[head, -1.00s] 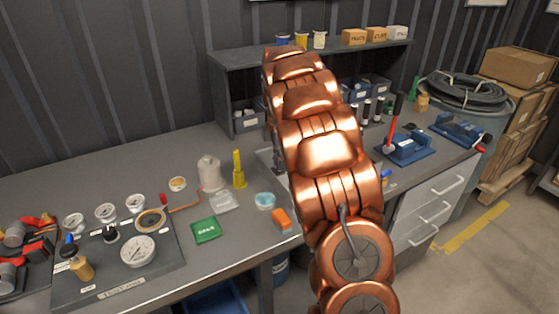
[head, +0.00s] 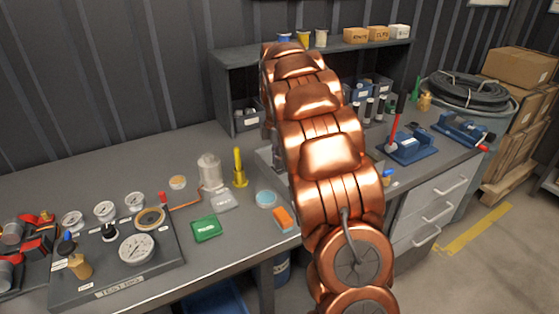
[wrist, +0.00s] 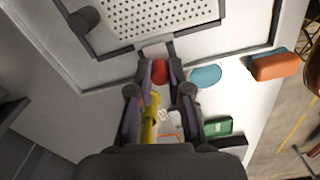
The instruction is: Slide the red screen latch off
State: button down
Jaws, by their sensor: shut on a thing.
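The red latch (wrist: 160,72) shows in the wrist view as a small rounded red piece at the near edge of the perforated screen (wrist: 160,20). My gripper (wrist: 160,75) is shut on it, with one dark finger on each side. The screen has a dark frame and sits in a light grey housing (wrist: 235,65). A pale tab (wrist: 154,50) lies just beyond the latch, at the frame's edge. In the head view my copper arm hides the gripper, the latch and most of the housing.
A dark knob (wrist: 84,19) stands at the frame's left. A gauge board (head: 120,255) is at left, a blue vise (head: 408,150) at right.

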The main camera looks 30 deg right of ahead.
jog(key=c, duration=1.3)
grip_release()
jog(key=shift+a, duration=0.4)
jog(key=shift+c, duration=0.2)
jog(key=shift+o, duration=1.2)
jog(key=shift+d, duration=0.15)
notch_tip(320, 180, up, 12)
